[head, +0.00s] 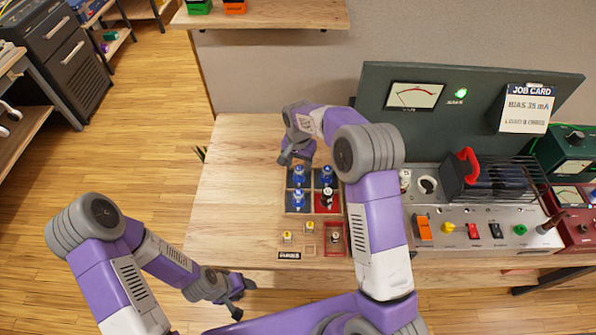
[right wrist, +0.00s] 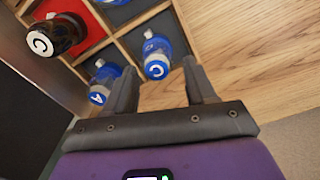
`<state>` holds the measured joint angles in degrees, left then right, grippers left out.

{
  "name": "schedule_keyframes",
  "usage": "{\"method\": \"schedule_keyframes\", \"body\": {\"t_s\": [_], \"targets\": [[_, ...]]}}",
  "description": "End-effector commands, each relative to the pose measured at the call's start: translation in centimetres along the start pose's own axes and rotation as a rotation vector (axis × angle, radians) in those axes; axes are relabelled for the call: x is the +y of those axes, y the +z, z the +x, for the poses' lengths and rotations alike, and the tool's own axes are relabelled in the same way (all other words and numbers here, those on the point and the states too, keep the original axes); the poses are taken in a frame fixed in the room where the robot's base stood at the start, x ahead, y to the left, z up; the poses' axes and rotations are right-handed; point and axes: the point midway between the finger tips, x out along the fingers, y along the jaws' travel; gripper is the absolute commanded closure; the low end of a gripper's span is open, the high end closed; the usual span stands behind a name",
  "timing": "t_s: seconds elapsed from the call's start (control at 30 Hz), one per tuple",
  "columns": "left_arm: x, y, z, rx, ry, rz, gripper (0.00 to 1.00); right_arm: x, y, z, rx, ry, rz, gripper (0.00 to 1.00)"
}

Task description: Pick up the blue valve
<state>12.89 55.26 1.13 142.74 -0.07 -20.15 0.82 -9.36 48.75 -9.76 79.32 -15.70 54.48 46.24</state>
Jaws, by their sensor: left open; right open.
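Several blue valves sit in a wooden compartment tray (head: 312,215) on the table: one at the back left (head: 299,175), one at the back right (head: 327,174), one in front (head: 298,199). In the right wrist view, a blue valve marked C (right wrist: 156,62) and one marked A (right wrist: 102,84) show near the fingers. A black valve marked C (right wrist: 57,36) sits in a red compartment; it also shows in the head view (head: 327,194). My right gripper (right wrist: 162,82) is open and empty, just behind the tray. My left gripper (head: 240,295) is open, low in front of the table.
A label plate (head: 289,256) lies by the table edge. An amplifier chassis (head: 480,225) and a dark meter panel (head: 460,110) stand on the right. The table left of the tray is bare.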

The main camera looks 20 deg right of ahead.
Motion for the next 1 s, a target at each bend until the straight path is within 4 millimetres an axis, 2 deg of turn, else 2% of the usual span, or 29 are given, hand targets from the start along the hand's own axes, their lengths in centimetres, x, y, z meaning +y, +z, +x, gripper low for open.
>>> {"method": "schedule_keyframes", "body": {"t_s": [0.33, 0.6, 0.67, 0.9, 1.0], "targets": [[-0.5, -0.1, 1.2, 0.001, 0.0, 0.0, 0.43, 0.3, 0.3, 4.6, -0.001, -0.001, 0.001, 0.45], [-0.5, -0.1, 1.2, 0.001, 0.0, 0.0, 0.43, 0.3, 0.2, 5.0, 0.001, -0.002, 0.001, 0.45], [-0.5, -0.1, 1.2, 0.001, 0.0, 0.0, 0.43, 0.3, 0.2, 5.0, 0.001, -0.002, 0.001, 0.52], [-0.5, -0.1, 1.2, 0.001, 0.0, 0.0, 0.43, 0.3, 0.2, 5.0, 0.001, -0.002, 0.001, 0.89], [-0.5, -0.1, 1.2, 0.001, 0.0, 0.0, 0.43, 0.3, 0.2, 5.0, 0.001, -0.002, 0.001, 0.89]]}}
